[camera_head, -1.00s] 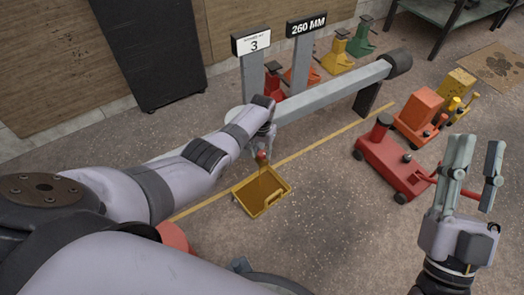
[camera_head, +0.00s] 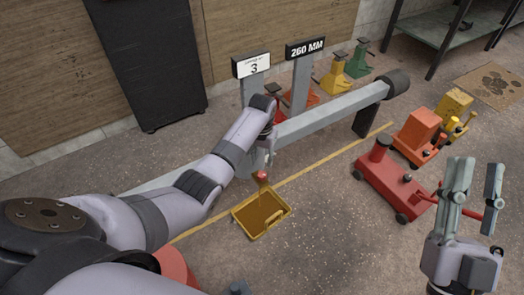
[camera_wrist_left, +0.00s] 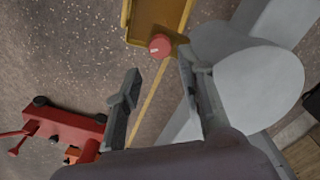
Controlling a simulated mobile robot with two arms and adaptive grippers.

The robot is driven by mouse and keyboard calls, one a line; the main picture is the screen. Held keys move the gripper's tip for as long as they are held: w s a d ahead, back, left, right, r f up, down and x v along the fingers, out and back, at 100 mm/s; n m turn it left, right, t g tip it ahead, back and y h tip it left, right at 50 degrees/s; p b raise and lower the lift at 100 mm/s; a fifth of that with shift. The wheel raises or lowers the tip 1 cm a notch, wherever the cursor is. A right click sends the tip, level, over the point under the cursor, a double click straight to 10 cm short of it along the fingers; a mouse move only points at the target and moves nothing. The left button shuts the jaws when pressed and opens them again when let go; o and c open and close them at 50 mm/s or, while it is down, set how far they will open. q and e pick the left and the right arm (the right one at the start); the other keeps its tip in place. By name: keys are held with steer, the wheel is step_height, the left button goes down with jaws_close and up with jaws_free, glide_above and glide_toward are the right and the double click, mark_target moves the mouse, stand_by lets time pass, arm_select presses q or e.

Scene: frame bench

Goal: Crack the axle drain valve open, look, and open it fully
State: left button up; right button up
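The drain valve shows as a red knob (camera_head: 262,177) low on the grey axle (camera_head: 325,108), just above a yellow drip tray (camera_head: 240,220). The tray's inside looks amber; I cannot tell whether liquid is running. My left gripper (camera_head: 270,142) is above the knob and apart from it. In the left wrist view, the left gripper (camera_wrist_left: 160,92) has its fingers spread with nothing between them. The red knob (camera_wrist_left: 160,46) is beyond the fingertips, beside the pale round axle housing (camera_wrist_left: 255,80). My right gripper (camera_head: 475,195) is open and empty at the right.
A red floor jack (camera_head: 393,182) lies right of the tray, with orange and yellow equipment (camera_head: 415,135) behind it. Several coloured stands (camera_head: 357,62) are behind the axle. Signs (camera_head: 251,64) stand over the axle. The floor in front of the tray is clear.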

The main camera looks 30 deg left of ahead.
arm_select(q)
step_height(320, 180, up, 4)
steer(key=shift+f, duration=0.1)
steer(key=shift+f, duration=0.1)
stand_by(1.4)
